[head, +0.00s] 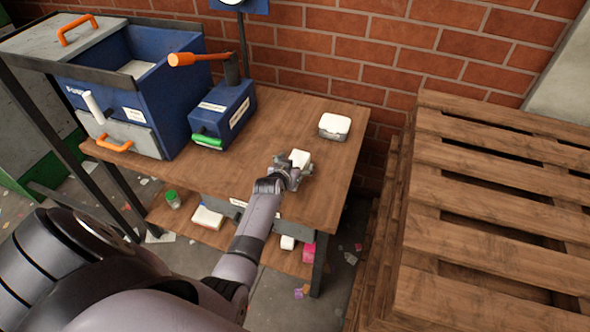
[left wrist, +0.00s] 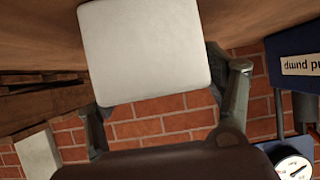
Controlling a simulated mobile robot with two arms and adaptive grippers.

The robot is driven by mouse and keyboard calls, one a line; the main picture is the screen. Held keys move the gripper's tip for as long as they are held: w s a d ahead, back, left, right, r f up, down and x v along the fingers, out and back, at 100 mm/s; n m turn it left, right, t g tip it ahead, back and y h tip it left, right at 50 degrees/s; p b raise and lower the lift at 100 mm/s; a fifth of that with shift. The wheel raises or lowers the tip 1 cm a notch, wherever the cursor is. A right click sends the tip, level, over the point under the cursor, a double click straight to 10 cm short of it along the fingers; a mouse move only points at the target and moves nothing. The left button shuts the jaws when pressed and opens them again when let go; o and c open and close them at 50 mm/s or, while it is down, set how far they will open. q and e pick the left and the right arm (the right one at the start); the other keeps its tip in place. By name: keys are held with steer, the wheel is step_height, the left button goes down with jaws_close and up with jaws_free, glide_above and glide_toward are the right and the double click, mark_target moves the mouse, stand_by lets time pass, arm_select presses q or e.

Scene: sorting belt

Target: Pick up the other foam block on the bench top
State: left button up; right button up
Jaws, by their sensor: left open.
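A white foam block (head: 301,157) lies on the wooden bench top (head: 262,130), toward its right front. My left gripper (head: 291,174) is at this block, with its fingers low over the bench. In the left wrist view the block's pale, round-cornered face (left wrist: 146,52) fills the space between the two spread fingers. The gripper is open; I cannot tell whether a finger touches the block. The fingertips are partly hidden behind the block there. My right gripper is in neither view.
A white-topped box with a grey lower part (head: 334,126) stands behind the block near the right edge. A blue pump box (head: 225,115) and a large blue bin (head: 165,105) stand at left. Wooden pallets (head: 490,200) are at right, a brick wall (head: 350,50) behind.

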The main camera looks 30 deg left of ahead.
arm_select(q)
steer(key=c, duration=0.9)
steer(key=shift+o, duration=0.2)
steer(key=shift+r, duration=0.15)
